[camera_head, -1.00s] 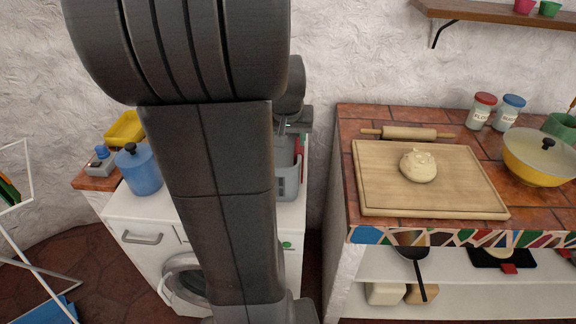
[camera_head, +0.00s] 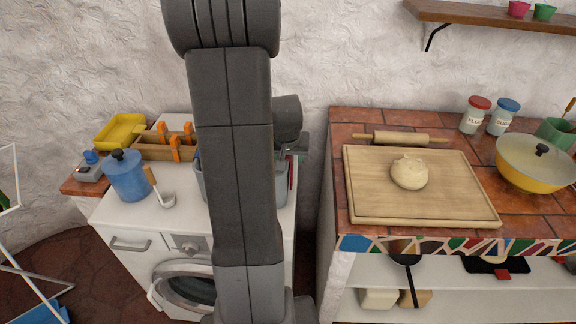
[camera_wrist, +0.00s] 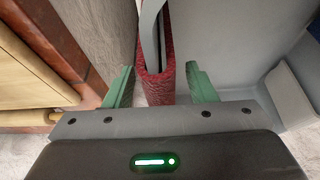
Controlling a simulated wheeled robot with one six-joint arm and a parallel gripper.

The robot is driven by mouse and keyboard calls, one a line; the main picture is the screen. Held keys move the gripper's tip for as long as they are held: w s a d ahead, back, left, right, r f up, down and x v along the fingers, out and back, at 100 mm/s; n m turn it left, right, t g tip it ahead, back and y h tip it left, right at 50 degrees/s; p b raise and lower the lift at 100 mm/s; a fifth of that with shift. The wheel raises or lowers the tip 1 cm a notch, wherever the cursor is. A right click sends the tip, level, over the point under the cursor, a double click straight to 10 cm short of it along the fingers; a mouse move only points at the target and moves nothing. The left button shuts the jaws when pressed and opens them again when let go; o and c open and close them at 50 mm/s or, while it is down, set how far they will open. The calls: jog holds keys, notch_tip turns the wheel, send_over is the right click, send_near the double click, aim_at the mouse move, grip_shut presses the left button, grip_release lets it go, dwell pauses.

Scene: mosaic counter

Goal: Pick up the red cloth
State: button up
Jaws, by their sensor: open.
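The red cloth (camera_wrist: 157,86) hangs over a thin grey bar on the side of a grey tub (camera_wrist: 225,45) in the wrist view. Its folded end is between the two green fingers of my gripper (camera_wrist: 161,88), with a gap on both sides. My gripper is open and not closed on the cloth. In the head view a narrow strip of red cloth (camera_head: 291,172) shows at the right of the grey tub (camera_head: 199,182). My arm hides most of the tub there, and the gripper's fingers cannot be made out.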

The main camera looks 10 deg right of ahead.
jog(key=shift+w+f, duration=0.1)
jog(key=shift+f, duration=0.3)
jog(key=c, duration=1.1)
